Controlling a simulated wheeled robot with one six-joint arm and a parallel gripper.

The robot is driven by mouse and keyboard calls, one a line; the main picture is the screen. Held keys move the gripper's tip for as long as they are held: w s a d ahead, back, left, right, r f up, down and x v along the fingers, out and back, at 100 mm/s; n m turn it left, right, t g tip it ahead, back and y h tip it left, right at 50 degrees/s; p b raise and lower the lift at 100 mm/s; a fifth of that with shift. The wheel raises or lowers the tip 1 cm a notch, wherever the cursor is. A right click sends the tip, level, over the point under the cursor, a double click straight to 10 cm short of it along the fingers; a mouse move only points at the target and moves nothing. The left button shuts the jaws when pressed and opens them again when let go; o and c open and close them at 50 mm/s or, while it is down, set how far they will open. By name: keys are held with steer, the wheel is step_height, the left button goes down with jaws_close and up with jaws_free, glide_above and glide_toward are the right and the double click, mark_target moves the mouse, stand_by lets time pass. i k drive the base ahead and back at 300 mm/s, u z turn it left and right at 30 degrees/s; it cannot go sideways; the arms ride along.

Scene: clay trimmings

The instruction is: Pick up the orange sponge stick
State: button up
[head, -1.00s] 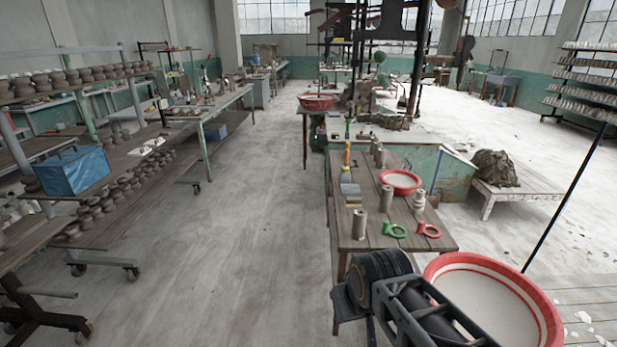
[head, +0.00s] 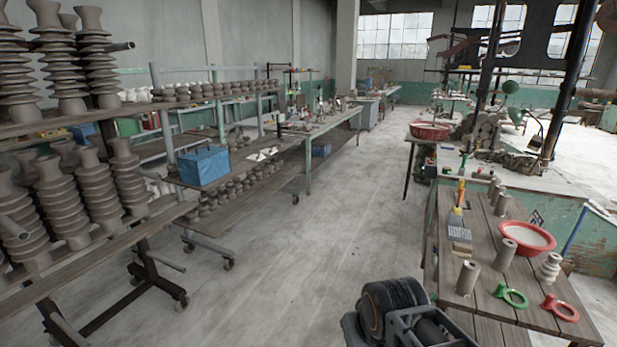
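A slim stick with an orange-yellow handle (head: 460,191) lies on the wooden worktable (head: 487,240) at the right, near its left edge; it looks like the orange sponge stick, though it is too small to be sure. Its near end meets a grey piece, and a pale block lies just nearer. Part of my arm shows at the bottom, left of and nearer than the table. My gripper is outside the view, so its fingers are hidden.
The worktable also holds a red-rimmed bowl (head: 527,237), clay cylinders (head: 468,278), a green ring tool (head: 511,294) and a red ring tool (head: 560,308). Shelves of stacked clay pieces (head: 60,210) and a blue box (head: 204,167) stand left. The floor aisle between is clear.

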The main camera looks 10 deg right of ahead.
mark_target(457, 210)
steer(key=z, duration=0.05)
steer(key=i, duration=2.55)
steer(key=z, duration=1.05)
steer(key=i, duration=1.5)
steer(key=z, duration=1.65)
steer(key=i, duration=0.65)
steer(key=z, duration=0.4)
